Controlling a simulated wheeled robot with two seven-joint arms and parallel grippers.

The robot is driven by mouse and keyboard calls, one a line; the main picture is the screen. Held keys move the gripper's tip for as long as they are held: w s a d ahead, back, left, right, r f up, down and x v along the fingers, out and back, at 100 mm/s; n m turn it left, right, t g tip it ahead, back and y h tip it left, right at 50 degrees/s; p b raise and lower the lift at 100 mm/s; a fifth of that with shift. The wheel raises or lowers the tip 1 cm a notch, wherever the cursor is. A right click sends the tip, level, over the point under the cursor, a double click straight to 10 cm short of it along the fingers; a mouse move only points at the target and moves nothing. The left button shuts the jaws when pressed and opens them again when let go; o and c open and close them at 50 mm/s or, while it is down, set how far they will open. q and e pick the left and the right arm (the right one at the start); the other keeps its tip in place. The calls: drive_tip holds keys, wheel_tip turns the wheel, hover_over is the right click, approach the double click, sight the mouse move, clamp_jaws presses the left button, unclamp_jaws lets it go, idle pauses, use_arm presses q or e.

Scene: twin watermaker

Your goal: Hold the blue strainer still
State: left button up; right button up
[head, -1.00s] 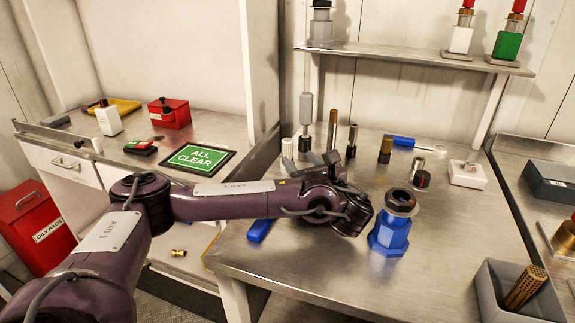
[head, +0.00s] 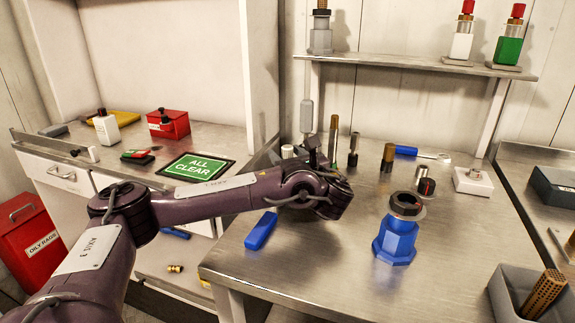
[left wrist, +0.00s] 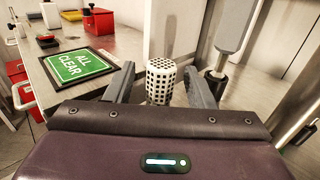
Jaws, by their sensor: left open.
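The blue strainer (head: 397,242) stands upright on the steel bench, a blue hexagonal body with a dark ring nut on top. My left gripper (head: 292,155) is to the left of it and farther back, apart from it, partly hidden by my wrist. In the left wrist view, its two grey fingers (left wrist: 160,88) are open. A white perforated cylinder (left wrist: 161,76) shows between them; I cannot tell whether they touch it. The strainer is not in the left wrist view. My right gripper is not in view.
A blue-handled tool (head: 261,231) lies left of the strainer. Several metal cylinders and a white block (head: 473,181) stand behind it. A grey bin (head: 510,290) is at the front right. An ALL CLEAR sign (head: 196,166) lies on the left counter. Bench in front of the strainer is clear.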

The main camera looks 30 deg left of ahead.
use_arm(q)
drive_tip(key=c, duration=1.1)
drive_tip(key=shift+o, duration=0.2)
drive_tip(key=shift+r, duration=0.1)
